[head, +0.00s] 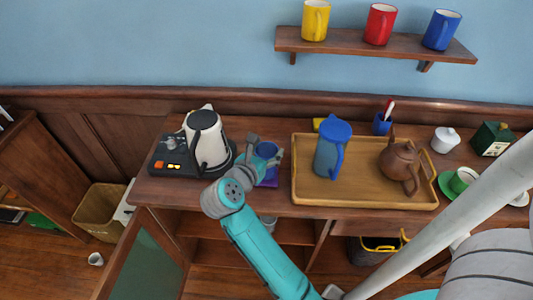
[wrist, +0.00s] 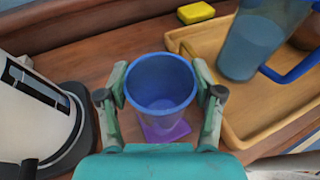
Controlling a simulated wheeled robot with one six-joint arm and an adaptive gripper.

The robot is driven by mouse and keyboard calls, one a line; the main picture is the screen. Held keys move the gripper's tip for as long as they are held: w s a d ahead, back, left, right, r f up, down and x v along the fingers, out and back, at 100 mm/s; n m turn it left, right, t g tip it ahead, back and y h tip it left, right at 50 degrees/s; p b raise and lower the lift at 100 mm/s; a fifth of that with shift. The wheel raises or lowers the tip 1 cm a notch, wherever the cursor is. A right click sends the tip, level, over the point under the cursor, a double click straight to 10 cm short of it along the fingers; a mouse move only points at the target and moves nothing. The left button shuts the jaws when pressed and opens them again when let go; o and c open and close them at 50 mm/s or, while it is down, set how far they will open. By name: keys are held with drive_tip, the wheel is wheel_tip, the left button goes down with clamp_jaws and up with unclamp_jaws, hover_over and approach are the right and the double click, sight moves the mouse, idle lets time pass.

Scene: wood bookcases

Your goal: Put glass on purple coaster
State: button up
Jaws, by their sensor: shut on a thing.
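The blue glass (wrist: 161,82) is upright between the two fingers of my gripper (wrist: 160,88), which is shut on its sides. The purple coaster (wrist: 166,133) shows just below the glass in the wrist view, partly hidden by it. In the head view the glass (head: 266,149) is at the counter's left part, between the kettle and the tray, with the coaster (head: 268,181) under it and my gripper (head: 263,148) around it. I cannot tell whether the glass touches the coaster.
A kettle (head: 206,142) on a dark base stands close on the left. A wooden tray (head: 370,201) with a blue-lidded pitcher (head: 329,152) and a brown teapot (head: 401,160) is close on the right. A yellow sponge (wrist: 196,12) lies behind the glass.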

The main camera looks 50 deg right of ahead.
drive_tip(key=shift+f, duration=0.55)
drive_tip(key=o, duration=1.7)
drive_tip(key=shift+f, duration=0.1)
drive_tip(key=shift+a, duration=0.15)
drive_tip(key=v, duration=1.2)
drive_tip(key=shift+s, duration=0.1)
